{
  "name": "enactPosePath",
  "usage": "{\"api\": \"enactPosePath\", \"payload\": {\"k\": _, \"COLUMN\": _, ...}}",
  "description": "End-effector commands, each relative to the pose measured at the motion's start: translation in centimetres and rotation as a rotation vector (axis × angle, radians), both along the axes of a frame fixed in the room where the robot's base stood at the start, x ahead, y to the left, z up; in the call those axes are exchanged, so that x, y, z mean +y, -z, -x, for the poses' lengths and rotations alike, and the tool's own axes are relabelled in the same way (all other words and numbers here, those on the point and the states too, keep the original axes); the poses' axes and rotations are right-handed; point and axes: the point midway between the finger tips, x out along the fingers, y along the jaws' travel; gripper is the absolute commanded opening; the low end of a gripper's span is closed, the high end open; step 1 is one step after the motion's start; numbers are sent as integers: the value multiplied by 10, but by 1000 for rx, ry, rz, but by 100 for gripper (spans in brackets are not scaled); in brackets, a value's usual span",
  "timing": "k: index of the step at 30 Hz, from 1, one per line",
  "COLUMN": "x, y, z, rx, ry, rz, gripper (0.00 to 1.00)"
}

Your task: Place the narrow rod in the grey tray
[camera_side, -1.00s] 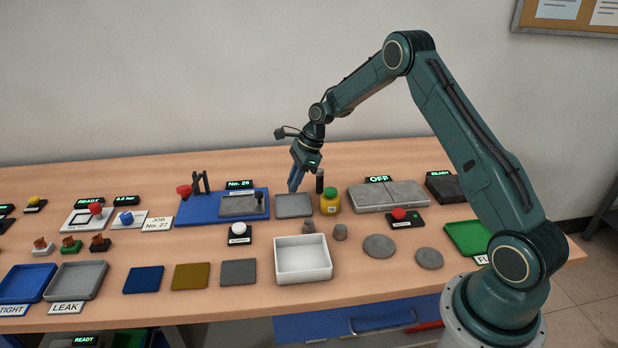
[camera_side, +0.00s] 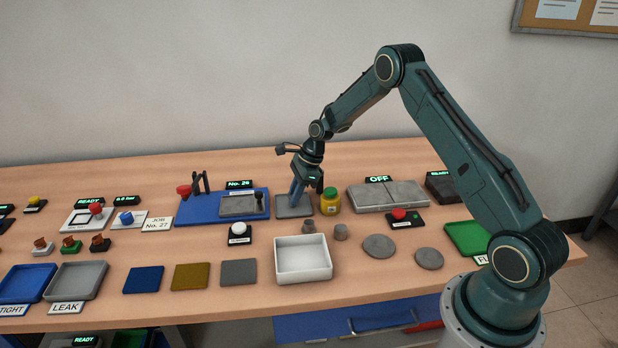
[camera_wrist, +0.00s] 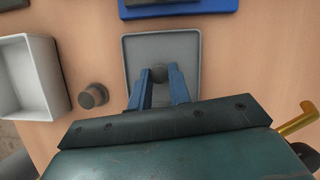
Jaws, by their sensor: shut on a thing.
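The shallow grey tray (camera_wrist: 187,43) lies under my gripper in the wrist view. In the side view the tray (camera_side: 282,212) sits right of the blue board. My gripper (camera_side: 294,202) points down with its blue fingertips low over the tray. In the wrist view my gripper (camera_wrist: 159,78) is shut on a small grey piece, the narrow rod (camera_wrist: 159,71), over the tray's interior. Only one end of the rod shows between the fingers. The side view hides the rod behind the fingers, and I cannot tell whether it touches the tray floor.
A yellow jar with a green cap (camera_side: 330,202) stands just right of the tray. The blue board (camera_side: 195,210) lies left of it. A white box (camera_side: 303,274) and two short grey cylinders (camera_side: 308,227) (camera_side: 340,232) are in front. A grey two-part block (camera_side: 385,198) lies farther right.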

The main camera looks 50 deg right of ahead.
Motion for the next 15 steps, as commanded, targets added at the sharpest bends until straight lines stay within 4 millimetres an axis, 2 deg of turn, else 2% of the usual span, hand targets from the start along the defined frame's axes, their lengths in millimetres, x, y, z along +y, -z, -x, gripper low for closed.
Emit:
{"api": "enactPosePath", "payload": {"k": 5, "x": 0, "y": 3, "z": 0, "rx": 0, "ry": 0, "rz": 0, "gripper": 0}}
{"api": "enactPosePath", "payload": {"k": 6, "x": 0, "y": 3, "z": 0, "rx": 0, "ry": 0, "rz": 0, "gripper": 25}}
{"api": "enactPosePath", "payload": {"k": 9, "x": 0, "y": 3, "z": 0, "rx": 0, "ry": 0, "rz": 0, "gripper": 41}}
{"api": "enactPosePath", "payload": {"k": 15, "x": 0, "y": 3, "z": 0, "rx": 0, "ry": 0, "rz": 0, "gripper": 41}}
